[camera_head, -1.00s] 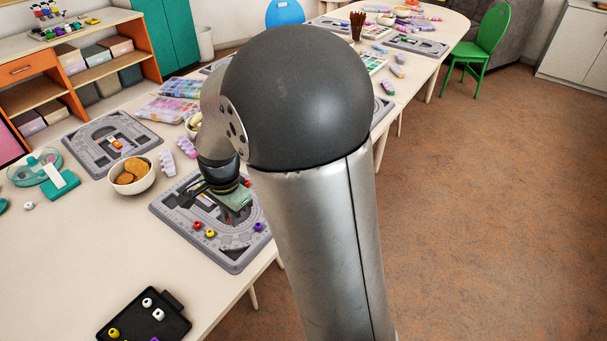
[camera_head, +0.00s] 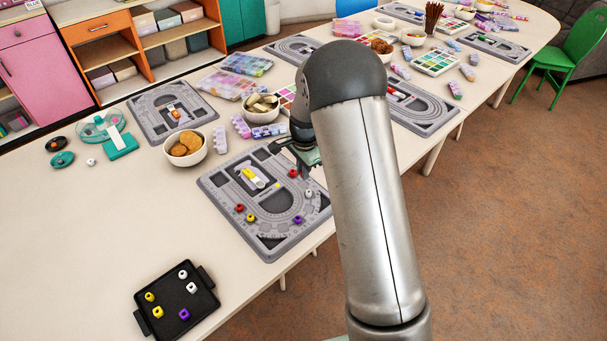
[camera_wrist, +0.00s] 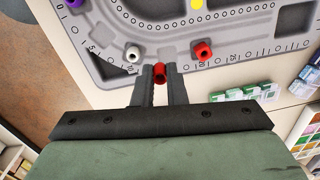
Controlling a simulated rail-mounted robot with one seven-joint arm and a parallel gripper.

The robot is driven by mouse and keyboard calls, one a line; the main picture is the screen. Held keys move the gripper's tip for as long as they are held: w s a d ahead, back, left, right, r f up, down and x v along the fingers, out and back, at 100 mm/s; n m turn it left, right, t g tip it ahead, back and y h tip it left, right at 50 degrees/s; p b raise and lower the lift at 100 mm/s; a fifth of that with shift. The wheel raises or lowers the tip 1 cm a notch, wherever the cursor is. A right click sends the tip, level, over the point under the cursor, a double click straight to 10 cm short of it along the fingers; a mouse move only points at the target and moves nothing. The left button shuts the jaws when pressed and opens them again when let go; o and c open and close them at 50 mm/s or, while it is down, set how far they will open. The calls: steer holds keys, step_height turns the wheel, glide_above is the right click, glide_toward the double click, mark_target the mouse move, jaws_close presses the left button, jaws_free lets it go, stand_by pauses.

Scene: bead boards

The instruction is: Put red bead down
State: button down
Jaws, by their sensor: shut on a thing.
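My gripper (camera_wrist: 159,75) is shut on a red bead (camera_wrist: 159,72), seen between the fingertips in the wrist view. In the head view my gripper (camera_head: 306,168) is at the far right edge of the nearest grey bead board (camera_head: 222,189); the held bead cannot be made out there. A second red bead (camera_wrist: 202,50) and a white bead (camera_wrist: 133,54) lie on the board on either side of the fingertips. They also show in the head view, red (camera_head: 293,173) and white (camera_head: 309,194). I cannot tell whether the held bead touches the board.
Another red bead (camera_head: 239,207), a yellow bead (camera_head: 250,217) and a purple bead (camera_head: 298,220) lie on the board's near part. A black tray (camera_head: 207,300) with several beads stands at front left.

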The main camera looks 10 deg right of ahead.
mark_target(303, 185)
steer(key=shift+w+d+f, duration=0.15)
steer(key=shift+w+f, duration=0.6)
steer(key=shift+f, duration=0.1)
step_height(303, 185, down, 3)
steer(key=shift+w+f+p, duration=0.1)
steer(key=shift+f+p, duration=0.05)
steer(key=shift+p, duration=0.15)
steer(key=shift+f+b, duration=0.4)
steer(key=c, duration=1.5)
jaws_free()
steer(key=shift+o, duration=0.3)
